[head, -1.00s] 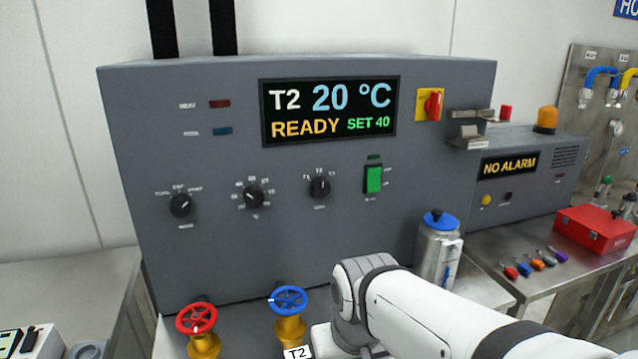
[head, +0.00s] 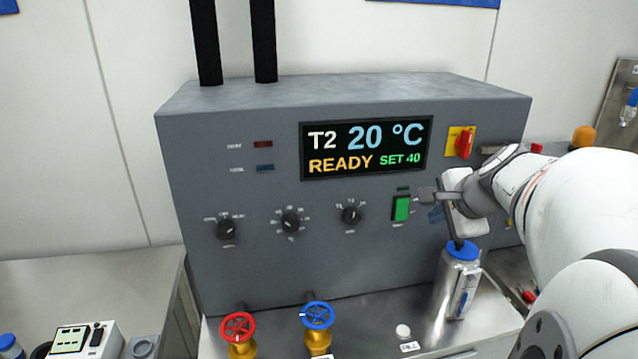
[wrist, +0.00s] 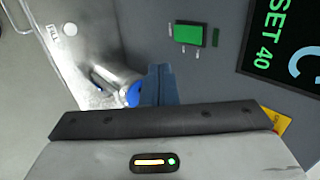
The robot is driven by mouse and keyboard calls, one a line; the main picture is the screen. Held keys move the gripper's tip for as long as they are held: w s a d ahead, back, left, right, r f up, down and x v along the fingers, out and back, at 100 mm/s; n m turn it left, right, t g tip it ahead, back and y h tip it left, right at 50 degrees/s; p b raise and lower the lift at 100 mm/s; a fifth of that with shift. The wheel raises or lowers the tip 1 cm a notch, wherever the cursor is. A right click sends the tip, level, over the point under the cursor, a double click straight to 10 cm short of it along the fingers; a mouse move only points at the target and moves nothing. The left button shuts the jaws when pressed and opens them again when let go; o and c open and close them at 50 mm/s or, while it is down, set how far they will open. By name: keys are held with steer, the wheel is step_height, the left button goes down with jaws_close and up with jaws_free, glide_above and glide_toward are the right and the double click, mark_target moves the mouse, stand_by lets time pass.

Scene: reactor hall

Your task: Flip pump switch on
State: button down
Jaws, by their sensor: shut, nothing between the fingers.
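The green rocker switch (head: 401,208) is on the grey control panel (head: 270,260), below the right part of the display; its label is too small to read. Above it is a small dark green lamp (head: 403,189). In the wrist view the green switch (wrist: 189,34) lies ahead and slightly right of the fingertips. My gripper (head: 436,213) is just right of the switch in the head view, its blue-grey fingers together and empty. The fingers (wrist: 160,70) also show closed in the wrist view. A gap to the switch seems to remain; contact is not visible.
The display (head: 366,148) reads T2 20 °C, READY, SET 40. Three black knobs, including the nearest (head: 352,215), sit left of the switch. A red rotary switch (head: 464,143) is above right. A blue-lidded metal canister (head: 458,280) stands below my gripper. Red (head: 238,328) and blue (head: 317,315) valve wheels stand in front.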

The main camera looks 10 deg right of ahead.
steer(key=shift+f, duration=0.1)
steer(key=p, duration=0.2)
glide_toward(402, 219)
step_height(402, 219, down, 5)
steer(key=w, duration=0.3)
steer(key=shift+w+a, duration=0.15)
steer(key=shift+w, duration=0.4)
steer(key=shift+f, duration=0.1)
steer(key=shift+w+f+b, duration=0.15)
steer(key=shift+f+b, duration=0.15)
steer(key=shift+b, duration=0.9)
steer(key=shift+r+p, duration=0.3)
steer(key=shift+r, duration=0.15)
